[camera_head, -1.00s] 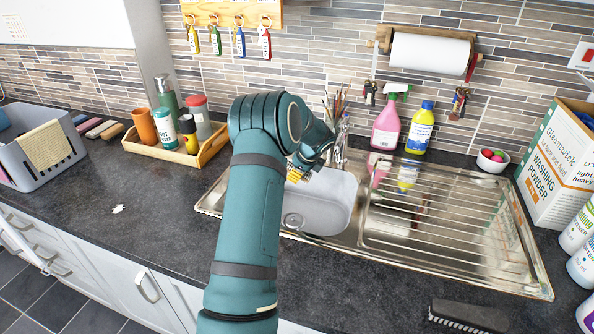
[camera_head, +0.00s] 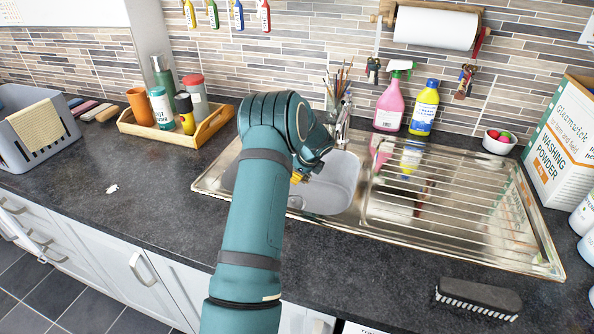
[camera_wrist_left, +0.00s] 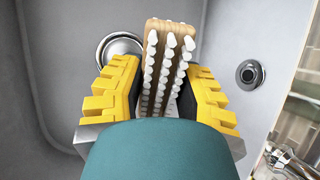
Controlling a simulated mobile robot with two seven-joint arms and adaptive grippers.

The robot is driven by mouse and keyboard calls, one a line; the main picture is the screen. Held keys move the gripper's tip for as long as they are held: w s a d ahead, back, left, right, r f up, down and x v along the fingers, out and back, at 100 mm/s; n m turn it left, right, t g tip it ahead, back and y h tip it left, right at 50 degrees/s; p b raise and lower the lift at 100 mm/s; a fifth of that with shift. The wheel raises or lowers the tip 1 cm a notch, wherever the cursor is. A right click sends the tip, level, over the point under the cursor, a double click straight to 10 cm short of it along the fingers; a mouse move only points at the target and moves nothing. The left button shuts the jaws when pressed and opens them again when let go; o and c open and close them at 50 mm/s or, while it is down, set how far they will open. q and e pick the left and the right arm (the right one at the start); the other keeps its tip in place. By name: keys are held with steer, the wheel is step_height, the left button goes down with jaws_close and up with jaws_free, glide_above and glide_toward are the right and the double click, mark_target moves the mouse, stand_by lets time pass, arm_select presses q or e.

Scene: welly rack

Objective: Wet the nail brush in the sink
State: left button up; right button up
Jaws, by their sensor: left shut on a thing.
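My left gripper (camera_wrist_left: 160,82) is shut on the nail brush (camera_wrist_left: 166,30), a pale wooden block with rows of white bristles, seen between the yellow fingers in the left wrist view. The grey sink basin (camera_head: 335,190) surrounds them from that view, with a round drain (camera_wrist_left: 121,47) behind the brush and a smaller round fitting (camera_wrist_left: 250,74) to the right. In the head view my left arm hides most of the gripper, with only a bit of yellow finger showing over the basin, and the brush cannot be made out. No running water is visible. My right gripper is out of view.
The tap (camera_head: 342,125) stands behind the basin, near a jar of brushes. A ribbed metal drainer (camera_head: 455,205) lies to the right, with a pink spray bottle (camera_head: 390,105) and a yellow bottle (camera_head: 424,108) behind. A dark scrubbing brush (camera_head: 478,296) lies on the front counter.

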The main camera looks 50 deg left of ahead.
arm_select(q)
steer(key=shift+f+b, duration=1.55)
steer(key=shift+f, duration=1.3)
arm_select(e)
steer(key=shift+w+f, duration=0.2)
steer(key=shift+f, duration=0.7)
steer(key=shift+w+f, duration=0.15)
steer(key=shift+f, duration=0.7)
arm_select(q)
steer(key=shift+r+p, duration=2.4)
steer(key=shift+r, duration=0.8)
steer(key=shift+r+p, duration=3.15)
steer(key=shift+r, duration=1.05)
steer(key=shift+r+p, duration=0.8)
steer(key=shift+r, duration=0.4)
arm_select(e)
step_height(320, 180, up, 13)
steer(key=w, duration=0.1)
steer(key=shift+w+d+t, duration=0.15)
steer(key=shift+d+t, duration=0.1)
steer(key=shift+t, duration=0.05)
arm_select(q)
steer(key=shift+r+p, duration=1.55)
steer(key=shift+r, duration=0.4)
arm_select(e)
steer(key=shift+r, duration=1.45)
